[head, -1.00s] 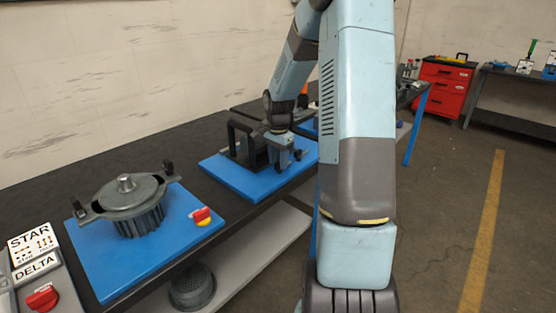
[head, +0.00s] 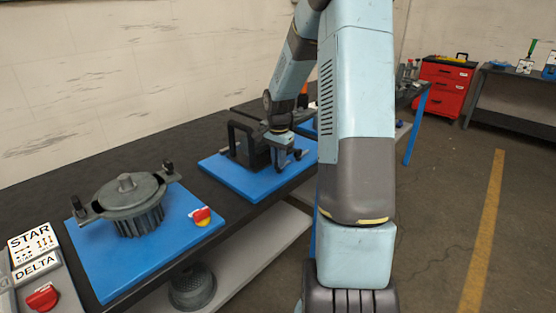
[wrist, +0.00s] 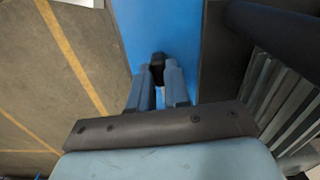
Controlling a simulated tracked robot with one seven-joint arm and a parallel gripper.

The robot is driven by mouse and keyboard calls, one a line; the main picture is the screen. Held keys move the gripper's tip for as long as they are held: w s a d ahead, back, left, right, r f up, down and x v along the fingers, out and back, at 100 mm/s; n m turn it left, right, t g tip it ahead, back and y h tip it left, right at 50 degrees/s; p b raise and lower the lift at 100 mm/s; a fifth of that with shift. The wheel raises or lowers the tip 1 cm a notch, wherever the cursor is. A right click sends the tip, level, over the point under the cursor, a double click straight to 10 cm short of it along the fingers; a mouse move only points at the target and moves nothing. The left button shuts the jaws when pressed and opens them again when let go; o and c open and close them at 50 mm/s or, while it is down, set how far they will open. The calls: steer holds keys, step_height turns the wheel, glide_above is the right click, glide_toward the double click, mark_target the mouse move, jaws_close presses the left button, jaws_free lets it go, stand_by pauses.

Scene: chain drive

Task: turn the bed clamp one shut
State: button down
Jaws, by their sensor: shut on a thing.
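My gripper (head: 284,166) is low over the front right part of the middle blue plate (head: 230,177), beside a black frame (head: 240,135) with a dark block. In the wrist view my two blue-grey fingers (wrist: 159,76) are shut on a small black piece (wrist: 157,61), which I take as the handle of bed clamp one. A dark bit (head: 300,153) also shows right of the fingers in the head view. Most of the clamp is hidden by the fingers, so its angle cannot be told.
A motor-like grey housing (head: 139,216) with two upright dark clamps sits on the nearer blue plate. In the wrist view, a finned dark part (wrist: 275,90) stands close right.

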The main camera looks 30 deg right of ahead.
steer(key=n, duration=0.3)
steer(key=shift+n, duration=0.4)
steer(key=n, duration=0.4)
steer(key=shift+s+d+n, duration=0.1)
steer(key=shift+n, duration=0.2)
steer(key=n, duration=0.4)
steer(key=shift+d+n, duration=0.1)
steer(key=shift+n, duration=0.2)
steer(key=shift+d+n, duration=0.1)
steer(key=shift+n, duration=2)
steer(key=c, duration=1.1)
jaws_free()
steer(key=shift+r, duration=0.1)
step_height(320, 180, up, 14)
steer(key=shift+f, duration=0.25)
